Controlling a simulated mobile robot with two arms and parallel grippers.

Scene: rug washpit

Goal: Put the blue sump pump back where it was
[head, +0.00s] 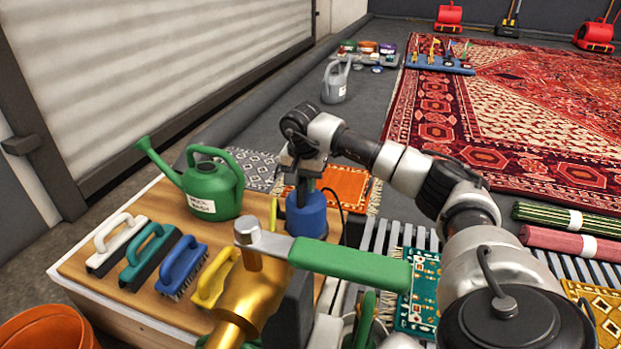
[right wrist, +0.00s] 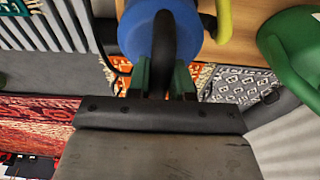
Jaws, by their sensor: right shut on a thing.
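The blue sump pump (head: 306,215) is at the right edge of the wooden bench top, with a dark cord curving off its right side. It also shows at the top of the right wrist view (right wrist: 138,32), with its dark handle in front of the blue body. My right gripper (head: 306,172) is shut on the pump's upper part from above; its green fingers (right wrist: 160,82) sit on either side of the dark handle. I cannot tell whether the pump's base touches the bench. My left gripper is not in view.
The bench (head: 130,262) also holds a green watering can (head: 212,190) and several brushes (head: 183,266). A brass fitting (head: 245,302) with a green lever (head: 350,264) stands close in the foreground.

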